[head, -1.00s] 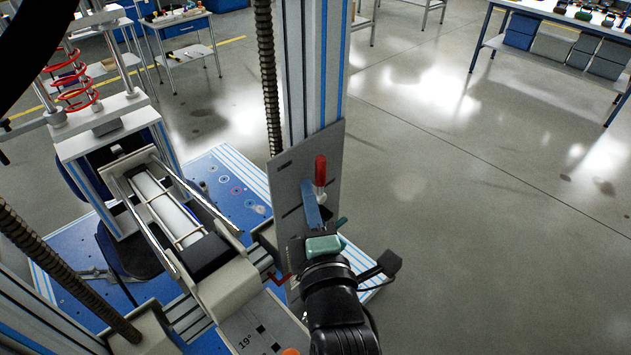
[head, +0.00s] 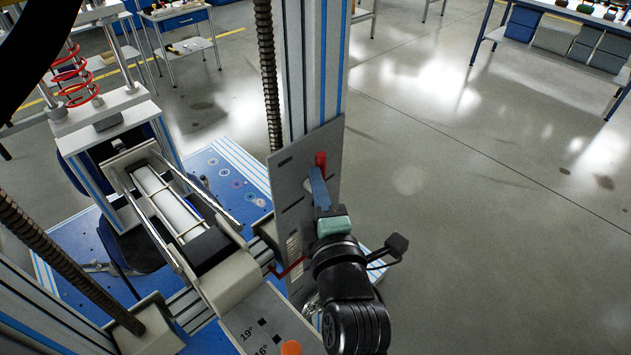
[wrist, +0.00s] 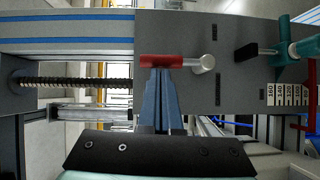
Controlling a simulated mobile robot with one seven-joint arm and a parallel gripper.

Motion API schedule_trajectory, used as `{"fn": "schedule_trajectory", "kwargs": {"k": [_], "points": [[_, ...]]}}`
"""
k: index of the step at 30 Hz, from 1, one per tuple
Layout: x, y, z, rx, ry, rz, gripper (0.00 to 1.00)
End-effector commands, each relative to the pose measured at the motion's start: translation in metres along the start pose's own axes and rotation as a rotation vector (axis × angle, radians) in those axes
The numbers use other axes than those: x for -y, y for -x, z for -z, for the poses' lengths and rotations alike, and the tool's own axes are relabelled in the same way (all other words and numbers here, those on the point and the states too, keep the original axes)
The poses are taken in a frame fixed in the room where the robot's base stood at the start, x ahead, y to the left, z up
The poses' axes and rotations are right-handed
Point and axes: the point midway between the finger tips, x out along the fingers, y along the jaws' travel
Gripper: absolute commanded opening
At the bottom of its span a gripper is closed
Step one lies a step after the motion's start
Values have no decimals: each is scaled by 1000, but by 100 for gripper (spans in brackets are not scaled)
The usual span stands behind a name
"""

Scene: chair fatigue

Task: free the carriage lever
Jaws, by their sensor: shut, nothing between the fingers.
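A red-handled lever (head: 320,160) sits on the grey carriage plate (head: 292,190) on the upright column. In the wrist view the red handle (wrist: 168,61) lies sideways, with a silver pivot (wrist: 203,63) at its right end. My gripper (head: 317,172) has its blue fingers together and empty. In the wrist view the fingertips (wrist: 158,72) reach the red handle's lower edge near its middle; I cannot tell whether they touch. A second lever, teal with a black tip (wrist: 246,52), is to the right in the wrist view. In the head view my gripper hides the red lever's pivot.
A threaded screw (head: 268,80) runs along the column (head: 310,60). A beige carriage with rods (head: 175,215) stands left of the plate, above a blue base (head: 215,180). A red pointer (head: 290,268) is below. Open floor lies to the right.

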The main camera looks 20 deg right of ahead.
Motion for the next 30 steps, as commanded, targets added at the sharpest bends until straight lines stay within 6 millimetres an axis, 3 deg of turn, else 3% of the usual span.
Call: {"fn": "schedule_trajectory", "kwargs": {"k": [16,30], "points": [[-9,-6,-8,2,-119,78,0],[-15,-22,-34,2,-466,309,0]]}}
